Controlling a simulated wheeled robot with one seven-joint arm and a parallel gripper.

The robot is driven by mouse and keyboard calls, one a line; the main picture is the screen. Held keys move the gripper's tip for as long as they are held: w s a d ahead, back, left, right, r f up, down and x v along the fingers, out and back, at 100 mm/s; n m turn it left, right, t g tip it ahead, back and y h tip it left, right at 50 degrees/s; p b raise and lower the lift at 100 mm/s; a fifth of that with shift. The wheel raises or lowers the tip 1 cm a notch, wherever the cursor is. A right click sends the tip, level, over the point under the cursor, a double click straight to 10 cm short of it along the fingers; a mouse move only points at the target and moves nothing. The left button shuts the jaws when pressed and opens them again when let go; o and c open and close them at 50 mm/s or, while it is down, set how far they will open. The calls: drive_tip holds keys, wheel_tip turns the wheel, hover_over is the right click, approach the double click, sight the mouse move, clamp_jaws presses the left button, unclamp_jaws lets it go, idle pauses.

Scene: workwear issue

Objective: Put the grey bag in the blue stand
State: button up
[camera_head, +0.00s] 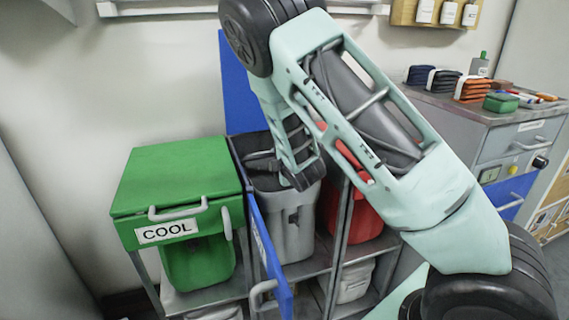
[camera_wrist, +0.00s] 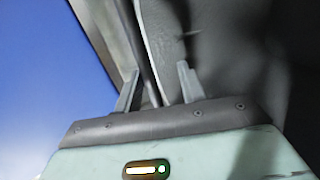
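The blue stand is the middle bay of a metal frame, with its blue lid (camera_head: 238,95) raised and its blue front door (camera_head: 272,262) swung open. The grey bag (camera_head: 291,228) hangs upright in this bay, its upper part partly hidden by my arm. My gripper (camera_head: 302,180) points down over the bag's mouth. In the wrist view my gripper (camera_wrist: 157,72) has its two fingers apart, with no bag material clearly pinched between them. A grey surface, apparently the bag (camera_wrist: 175,35), lies close beyond the fingers. Whether they touch it I cannot tell.
A red bag (camera_head: 365,218) hangs in the bay to the right, partly behind my arm. A grey cabinet (camera_head: 470,125) with folded clothes and small boxes stands at the right. White wall is behind.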

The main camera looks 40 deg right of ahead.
drive_tip(key=p+v, duration=1.7)
drive_tip(key=p, duration=0.1)
drive_tip(key=shift+f, duration=0.1)
